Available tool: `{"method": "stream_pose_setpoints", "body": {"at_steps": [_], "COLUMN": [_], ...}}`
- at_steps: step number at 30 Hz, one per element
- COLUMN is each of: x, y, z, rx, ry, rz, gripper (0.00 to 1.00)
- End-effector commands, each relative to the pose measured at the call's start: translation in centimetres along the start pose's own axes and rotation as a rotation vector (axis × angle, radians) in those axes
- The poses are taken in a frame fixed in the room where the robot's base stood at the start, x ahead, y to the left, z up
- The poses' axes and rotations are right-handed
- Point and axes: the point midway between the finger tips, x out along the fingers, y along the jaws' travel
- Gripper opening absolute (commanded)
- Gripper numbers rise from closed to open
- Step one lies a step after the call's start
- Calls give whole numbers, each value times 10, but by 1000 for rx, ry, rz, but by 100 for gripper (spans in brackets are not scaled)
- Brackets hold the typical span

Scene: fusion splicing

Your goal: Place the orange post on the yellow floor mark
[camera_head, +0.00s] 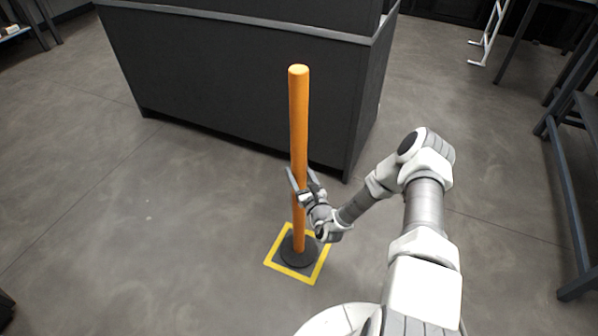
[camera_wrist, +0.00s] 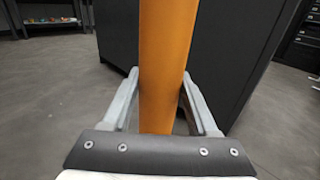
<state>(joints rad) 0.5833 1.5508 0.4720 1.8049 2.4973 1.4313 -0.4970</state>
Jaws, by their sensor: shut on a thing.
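The orange post (camera_head: 299,120) stands upright on a round black base (camera_head: 298,251). In the head view the base lies within the yellow floor mark (camera_head: 320,265), a square outline on the grey floor. Whether the base touches the floor cannot be told. My gripper (camera_head: 301,185) is shut on the post at its lower middle. In the wrist view the post (camera_wrist: 166,65) runs between the two fingers of my gripper (camera_wrist: 162,88). The base and the mark are out of the wrist view.
A dark grey counter (camera_head: 230,90) stands close behind the post. A dark table frame (camera_head: 560,190) is at the right edge, and a white metal stand (camera_head: 488,40) is at the back right. The floor to the left and front is clear.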

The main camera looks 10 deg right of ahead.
Motion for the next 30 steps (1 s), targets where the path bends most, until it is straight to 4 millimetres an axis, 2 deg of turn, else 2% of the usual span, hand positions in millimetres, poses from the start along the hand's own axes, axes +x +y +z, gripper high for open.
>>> {"method": "stream_pose_setpoints", "body": {"at_steps": [3, 4, 8, 9, 20, 23, 30], "x": [2, 0, 0, 0, -4, -17, -70], "y": [0, 0, 0, 0, 0, 0, 0], "z": [0, -3, -3, -3, 1, 1, 2], "rx": [0, 0, 0, 0, 1, 1, 3], "ry": [-9, 1, 1, 1, 3, 4, 6], "rz": [-1, 0, 0, 0, 0, -1, -1], "gripper": [0, 63, 86, 89, 89, 89, 89]}}
